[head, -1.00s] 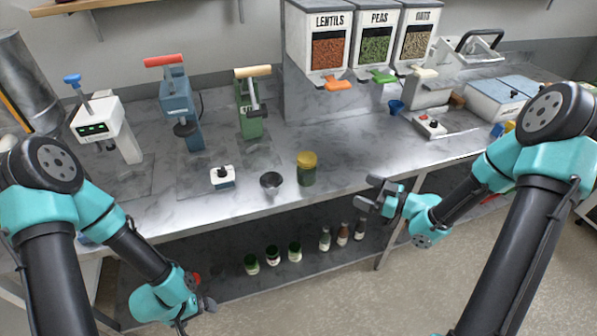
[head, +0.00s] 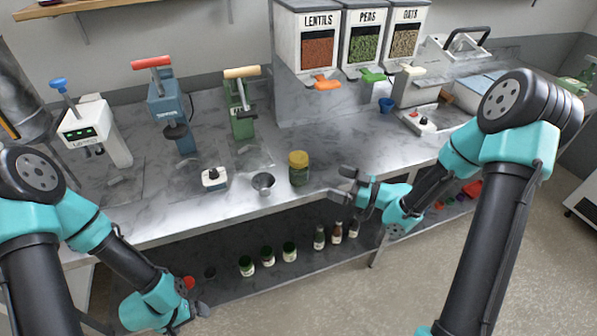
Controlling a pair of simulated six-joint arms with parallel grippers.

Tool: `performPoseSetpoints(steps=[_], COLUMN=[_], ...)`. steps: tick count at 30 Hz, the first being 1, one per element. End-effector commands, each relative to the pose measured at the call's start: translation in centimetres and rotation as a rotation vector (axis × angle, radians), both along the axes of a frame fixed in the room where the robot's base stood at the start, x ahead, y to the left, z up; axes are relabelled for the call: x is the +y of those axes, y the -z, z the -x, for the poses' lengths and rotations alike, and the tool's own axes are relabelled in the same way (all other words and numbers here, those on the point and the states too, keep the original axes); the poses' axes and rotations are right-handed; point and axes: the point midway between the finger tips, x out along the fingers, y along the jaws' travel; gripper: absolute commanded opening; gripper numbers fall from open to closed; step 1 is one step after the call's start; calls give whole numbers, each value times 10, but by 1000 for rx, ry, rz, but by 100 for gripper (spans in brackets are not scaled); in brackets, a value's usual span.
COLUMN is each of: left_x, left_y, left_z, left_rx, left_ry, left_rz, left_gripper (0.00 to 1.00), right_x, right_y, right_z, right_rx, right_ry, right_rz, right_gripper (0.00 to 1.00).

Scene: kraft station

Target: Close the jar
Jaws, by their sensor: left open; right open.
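A small green glass jar (head: 299,176) stands upright on the counter near its front edge. A yellow lid (head: 298,158) sits on its top; I cannot tell whether it is tight. My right gripper (head: 344,185) is open and empty, to the right of the jar and apart from it, at the counter's front edge. My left gripper (head: 200,305) is low at the left, in front of the lower shelf, away from the jar. Its fingers are small and partly hidden in this view, but it is open and holds nothing visible.
A metal cup (head: 263,184) stands just left of the jar, with a small white device (head: 214,178) beyond it. Presses and dispensers line the back of the counter (head: 340,140). Several bottles (head: 289,251) stand on the lower shelf. The counter behind the jar is clear.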

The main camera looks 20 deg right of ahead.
Motion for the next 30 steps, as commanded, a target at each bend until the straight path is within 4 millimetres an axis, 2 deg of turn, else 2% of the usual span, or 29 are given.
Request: performPoseSetpoints(steps=[13, 26, 30], left_x=[0, 0, 0], left_y=[0, 0, 0], left_z=[0, 0, 0], left_rx=[0, 0, 0], left_ry=[0, 0, 0], left_rz=[0, 0, 0], left_gripper=[100, 100, 100], right_x=[52, 57, 64], right_y=[0, 0, 1], right_z=[-43, -48, -53], right_rx=[-1, 1, -1], right_ry=[-2, 1, -2], right_rz=[1, 1, 1], right_gripper=[98, 98, 98])
